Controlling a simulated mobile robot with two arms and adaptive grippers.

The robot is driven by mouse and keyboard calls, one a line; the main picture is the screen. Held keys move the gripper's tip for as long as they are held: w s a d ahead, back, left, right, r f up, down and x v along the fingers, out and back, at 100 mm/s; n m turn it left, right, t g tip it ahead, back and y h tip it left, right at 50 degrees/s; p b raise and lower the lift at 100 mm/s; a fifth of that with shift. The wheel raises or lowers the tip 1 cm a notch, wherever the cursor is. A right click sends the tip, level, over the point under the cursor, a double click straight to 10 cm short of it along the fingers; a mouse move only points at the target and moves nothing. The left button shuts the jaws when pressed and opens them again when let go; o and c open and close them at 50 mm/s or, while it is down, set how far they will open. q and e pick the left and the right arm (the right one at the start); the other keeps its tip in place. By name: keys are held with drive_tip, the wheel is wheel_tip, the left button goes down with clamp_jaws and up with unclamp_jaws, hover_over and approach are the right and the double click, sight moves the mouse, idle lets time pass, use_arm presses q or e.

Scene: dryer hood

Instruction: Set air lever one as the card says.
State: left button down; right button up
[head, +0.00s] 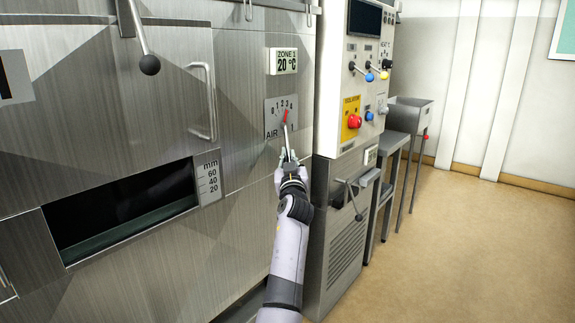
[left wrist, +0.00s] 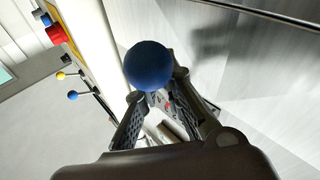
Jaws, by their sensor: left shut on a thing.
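The air lever (head: 285,128) stands on a grey plate (head: 273,122) marked AIR, with a scale from 0 to 4. Its red tip points near 2 to 3; the exact mark is too small to tell. My left gripper (head: 289,160) is at the lever's lower end. In the left wrist view my left gripper (left wrist: 155,105) is shut on the lever, with its round blue knob (left wrist: 148,65) at the fingers. The knob is hidden in the head view. My right gripper is not in view. I cannot make out the card.
A display (head: 284,61) reading ZONE 1, 20 °C, is above the plate. A lever with a black knob (head: 149,65) hangs at upper left, beside a door handle (head: 204,100). A control panel (head: 355,80) with coloured knobs stands to the right. Floor (head: 470,250) is clear at right.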

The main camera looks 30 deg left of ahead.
use_arm(q)
drive_tip(key=shift+f, duration=0.3)
drive_tip(key=c, duration=1.7)
unclamp_jaws()
drive_tip(key=shift+d, duration=0.1)
drive_tip(key=shift+r, duration=0.1)
drive_tip(key=shift+r, duration=0.1)
drive_tip(key=shift+s, duration=0.1)
drive_tip(key=v, duration=1.2)
